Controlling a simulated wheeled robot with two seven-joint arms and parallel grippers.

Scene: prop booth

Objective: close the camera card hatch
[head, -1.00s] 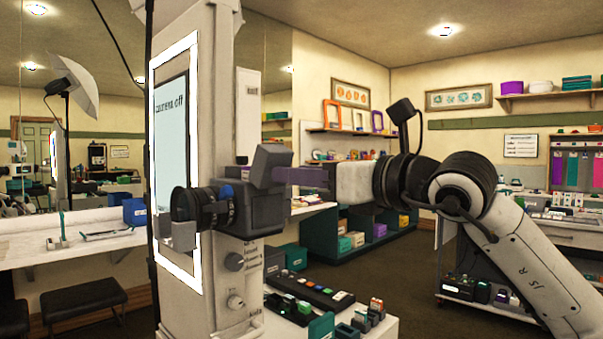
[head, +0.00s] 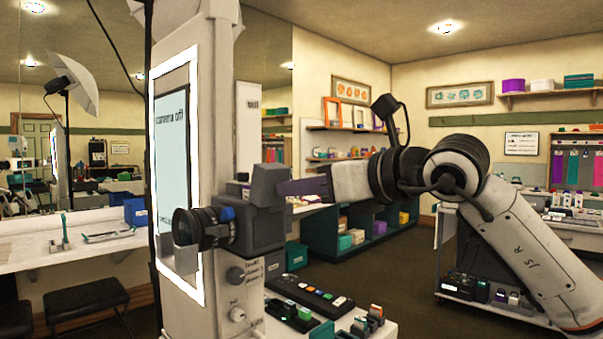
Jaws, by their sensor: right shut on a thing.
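A dark camera (head: 258,232) with a black lens (head: 188,225) sticks out from the front of a pale booth column, the lens towards the left. A dark grey block (head: 268,186), apparently the card hatch, stands up at the camera's upper right. My right gripper (head: 292,187) reaches in from the right, level with this block. I cannot see a gap around the hatch. My left gripper is not in view.
The booth column (head: 210,110) carries a lit screen (head: 172,150) behind the lens. Knobs (head: 236,275) sit below the camera. A white table holds a dark button panel (head: 308,295) and small blocks. Open floor (head: 400,270) lies beneath my right arm.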

